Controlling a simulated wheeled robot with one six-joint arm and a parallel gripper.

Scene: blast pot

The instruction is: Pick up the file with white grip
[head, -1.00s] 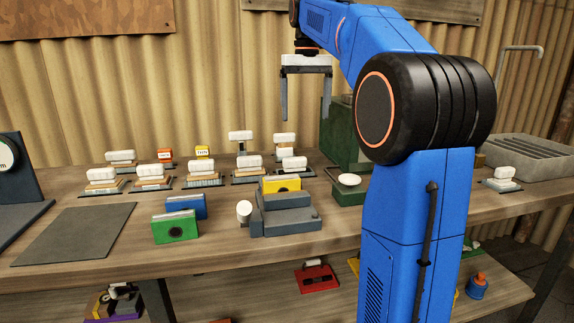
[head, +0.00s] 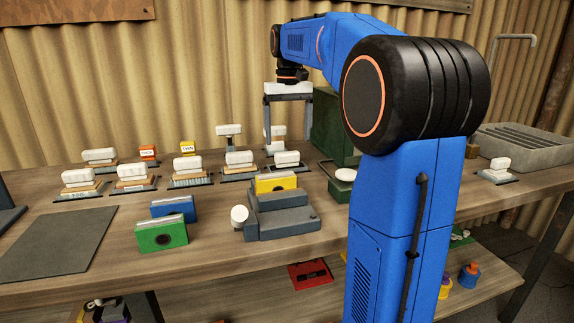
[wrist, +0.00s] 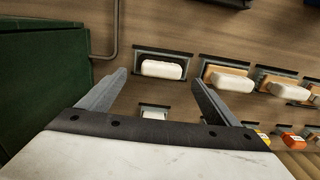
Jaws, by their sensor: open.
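Several tools with white block grips lie in dark holders on the bench, and I cannot tell for sure which is the file. One with a white grip (head: 287,158) and no wooden layer showing sits at the right end of the front row. It also shows in the wrist view (wrist: 161,68), just beyond my fingertips. Another white grip (head: 276,132) stands behind it, and shows in the wrist view (wrist: 153,112) between my fingers, partly hidden by the gripper body. My gripper (head: 288,142) is open and empty, pointing down above these two. It also shows in the wrist view (wrist: 160,82).
White-gripped tools with wooden layers (head: 239,158) stand close to the left. A dark green cabinet (head: 330,125) stands close on the right. A grey fixture with a yellow block (head: 275,184) stands in front. A flat dark mat (head: 62,242) lies clear at the left.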

